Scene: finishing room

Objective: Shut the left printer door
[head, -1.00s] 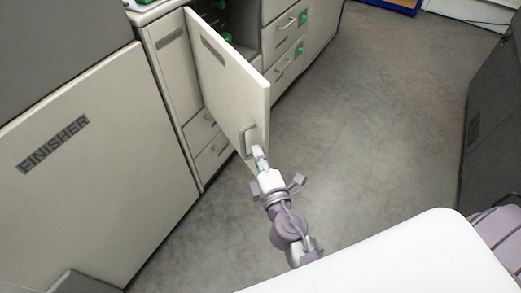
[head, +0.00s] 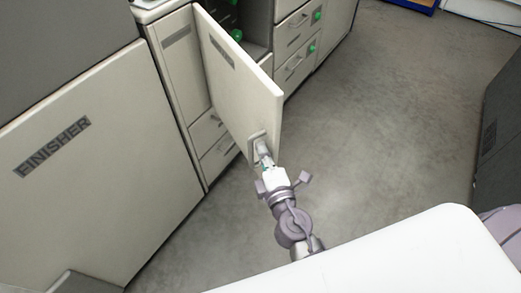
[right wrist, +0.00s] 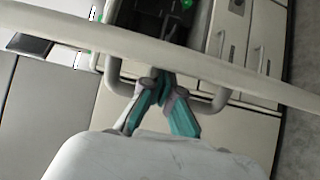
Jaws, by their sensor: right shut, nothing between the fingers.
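The left printer door (head: 240,85) is a pale panel standing open, swung out from the printer cabinet. Its handle (head: 251,137) is on the lower part near the free edge. My right gripper (head: 263,155) is shut and empty at this handle. In the right wrist view the gripper fingers (right wrist: 163,82), teal and grey, are closed together, with tips inside the handle's loop (right wrist: 113,78), close to the door (right wrist: 225,70). Whether they touch the door is unclear. My left gripper is not in view.
The open compartment behind the door shows green knobs (head: 236,36). Drawers (head: 296,65) with handles lie to its right. A finisher unit (head: 90,190) stands at the left. The grey floor (head: 390,110) right of the door is clear. A dark unit (head: 500,130) stands far right.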

